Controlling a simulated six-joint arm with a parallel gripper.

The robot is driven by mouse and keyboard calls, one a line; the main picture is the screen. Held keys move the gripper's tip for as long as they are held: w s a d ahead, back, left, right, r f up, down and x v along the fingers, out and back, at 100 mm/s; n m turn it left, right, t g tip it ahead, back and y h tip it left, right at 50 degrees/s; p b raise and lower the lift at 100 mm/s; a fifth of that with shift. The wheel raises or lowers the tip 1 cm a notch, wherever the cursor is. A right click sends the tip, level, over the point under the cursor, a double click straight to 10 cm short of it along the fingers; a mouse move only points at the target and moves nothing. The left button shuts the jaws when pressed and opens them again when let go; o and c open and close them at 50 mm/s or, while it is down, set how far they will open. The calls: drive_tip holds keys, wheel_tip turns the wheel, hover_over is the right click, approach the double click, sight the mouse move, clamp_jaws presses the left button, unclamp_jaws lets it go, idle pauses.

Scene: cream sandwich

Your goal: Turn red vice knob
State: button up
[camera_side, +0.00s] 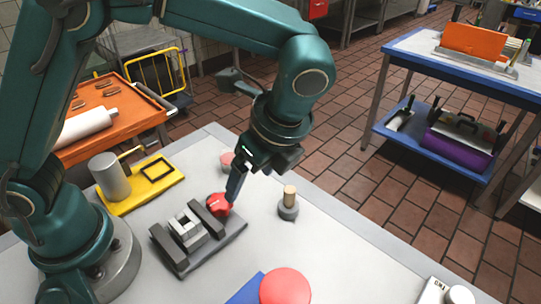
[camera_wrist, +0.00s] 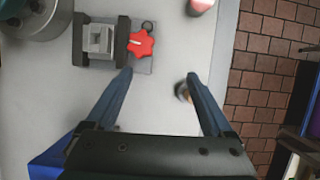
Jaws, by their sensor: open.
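The grey vice (camera_side: 187,229) stands on a flat dark base on the table, with the red knob (camera_side: 219,204) at its right end. In the wrist view the vice (camera_wrist: 98,41) is at the upper left, and the red star-shaped knob (camera_wrist: 141,43) with a pale mark is fully visible. My gripper (camera_side: 232,192) points down close to the knob in the side view. In the wrist view my gripper (camera_wrist: 161,76) has its fingers wide apart with nothing between them; the knob lies beyond the left fingertip. Contact cannot be told.
A grey peg with a wooden top (camera_side: 289,203) stands right of my gripper. A yellow tray with a metal cylinder (camera_side: 111,178) is at the left. A red round object (camera_side: 285,287) and a blue item (camera_side: 247,290) are at the front. The table's right side has free room.

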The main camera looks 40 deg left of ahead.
drive_tip(key=w+d+m+t, duration=0.1)
drive_tip(key=w+m+t, duration=0.1)
drive_tip(key=m, duration=0.3)
drive_tip(key=m+t+h, duration=0.2)
drive_tip(key=m+h, duration=0.2)
drive_tip(key=m, duration=0.9)
hover_over(349, 250)
drive_tip(key=s, duration=0.1)
drive_tip(key=f, duration=0.4)
drive_tip(key=shift+s+a+f, duration=0.2)
drive_tip(key=shift+a+f, duration=0.05)
drive_tip(key=shift+a, duration=0.05)
drive_tip(key=f, duration=0.3)
drive_tip(key=shift+s+d+f, duration=0.1)
drive_tip(key=shift+d, duration=0.2)
drive_tip(key=shift+f, duration=0.55)
